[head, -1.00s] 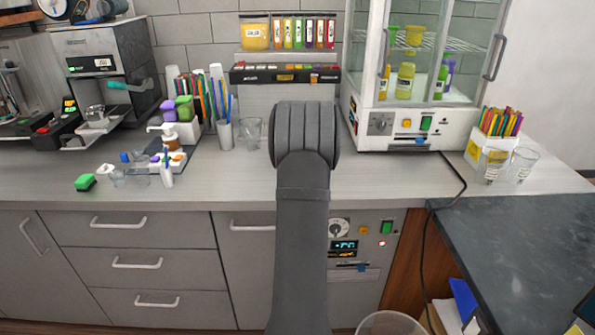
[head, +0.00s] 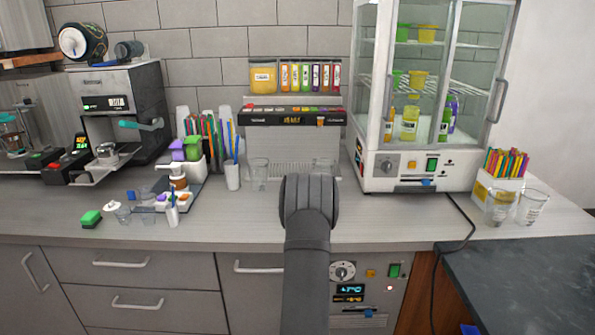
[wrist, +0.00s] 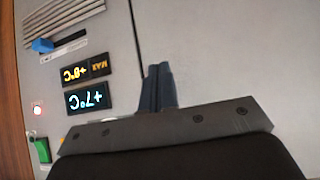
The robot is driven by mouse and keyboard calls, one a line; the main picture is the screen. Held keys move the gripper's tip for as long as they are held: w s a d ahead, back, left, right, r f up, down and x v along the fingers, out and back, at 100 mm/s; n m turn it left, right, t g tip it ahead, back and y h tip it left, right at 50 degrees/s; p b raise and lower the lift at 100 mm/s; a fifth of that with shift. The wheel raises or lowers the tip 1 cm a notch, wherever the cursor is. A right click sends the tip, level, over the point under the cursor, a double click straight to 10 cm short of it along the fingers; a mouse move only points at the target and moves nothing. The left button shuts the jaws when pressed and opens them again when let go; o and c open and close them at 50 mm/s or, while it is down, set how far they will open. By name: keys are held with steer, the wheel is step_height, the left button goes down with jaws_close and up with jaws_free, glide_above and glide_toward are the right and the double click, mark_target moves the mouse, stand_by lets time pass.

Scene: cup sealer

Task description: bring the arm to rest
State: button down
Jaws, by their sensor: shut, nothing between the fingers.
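My gripper (wrist: 158,88) shows in the wrist view with its dark fingers together and nothing between them. Its fingers are in front of a plain grey cabinet front. The control panel (head: 357,285) with a dial and lit displays is right of my arm below the counter. In the wrist view this panel (wrist: 95,85) appears upside down at left, with its +7°C display readable.
The counter (head: 390,222) has cups and a pen holder (head: 232,176) behind my arm. A glass-fronted cabinet (head: 416,172) stands at the back right, its cable (head: 468,228) running over the edge. A dispenser and several small items stand at left. A dark worktop (head: 530,275) is at front right.

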steer(key=shift+w+r, duration=0.15)
steer(key=shift+w, duration=1.1)
